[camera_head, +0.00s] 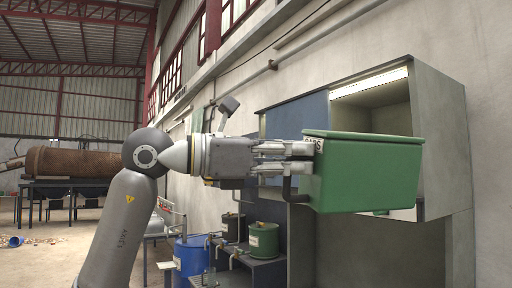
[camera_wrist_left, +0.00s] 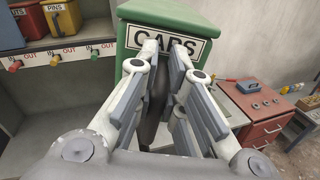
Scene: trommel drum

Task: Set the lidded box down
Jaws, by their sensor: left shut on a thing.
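The lidded box (camera_head: 362,172) is green with a flat green lid and a white label. In the left wrist view the box (camera_wrist_left: 188,14) shows its label, which reads CAPS. My left gripper (camera_head: 300,158) comes in from the left and is shut at the box's labelled side. In the left wrist view its fingers (camera_wrist_left: 168,60) close around a dark handle-like part below the label. The box is held up in the air, roughly level, in front of the wall cabinet. My right gripper is in neither view.
The wall cabinet (camera_head: 438,105) has a lit open compartment behind the box. A shelf (camera_wrist_left: 75,44) carries a yellow PINS bin (camera_wrist_left: 62,18) above IN and OUT labels. A red cabinet (camera_wrist_left: 262,132) stands right.

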